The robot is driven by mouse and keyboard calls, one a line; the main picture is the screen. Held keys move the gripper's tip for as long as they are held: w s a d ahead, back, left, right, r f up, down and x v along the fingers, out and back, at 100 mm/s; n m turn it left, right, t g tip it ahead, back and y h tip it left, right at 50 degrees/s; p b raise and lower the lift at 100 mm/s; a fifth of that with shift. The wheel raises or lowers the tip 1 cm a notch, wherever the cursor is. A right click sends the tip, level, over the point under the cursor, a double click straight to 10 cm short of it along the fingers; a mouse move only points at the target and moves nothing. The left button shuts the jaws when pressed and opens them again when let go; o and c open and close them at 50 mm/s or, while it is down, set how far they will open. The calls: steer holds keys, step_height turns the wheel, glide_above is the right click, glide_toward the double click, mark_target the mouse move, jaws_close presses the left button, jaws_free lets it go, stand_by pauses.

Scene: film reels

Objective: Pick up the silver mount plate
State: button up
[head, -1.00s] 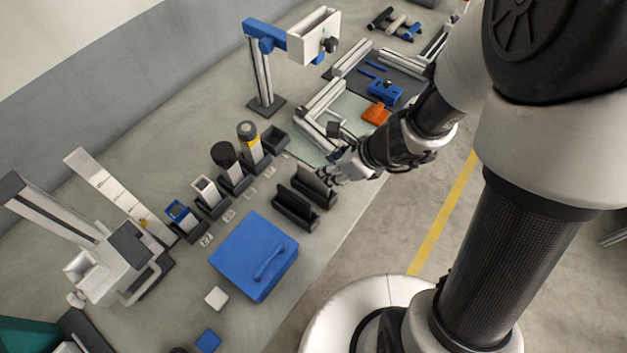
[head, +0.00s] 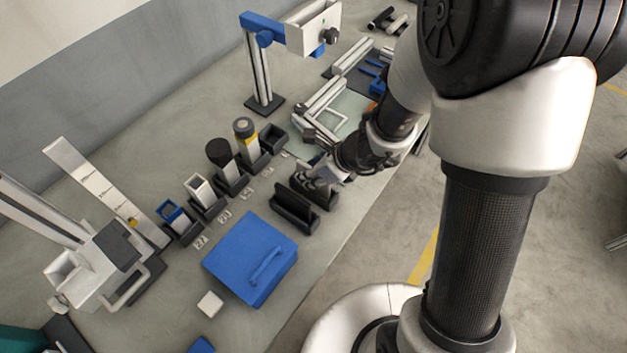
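My gripper (head: 318,172) is low over the rear one of two black slotted holders (head: 322,201), near the right edge of the bench. Its fingertips are small and partly merge with the holder, so I cannot tell whether they are open or shut on something. I cannot clearly make out the silver mount plate; a thin upright plate in the rear holder is mostly hidden by my gripper. The front black holder (head: 293,214) has a dark upright piece in it and stands just left of my gripper.
A blue lidded box (head: 240,262) stands in front of the holders. A row of black bins (head: 233,187) with upright parts lies to the left. A blue-topped post stand (head: 262,65) rises behind. Aluminium profiles (head: 322,98) lie beyond my gripper.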

jaws_close()
steer(key=shift+r, duration=0.1)
stand_by(0.6)
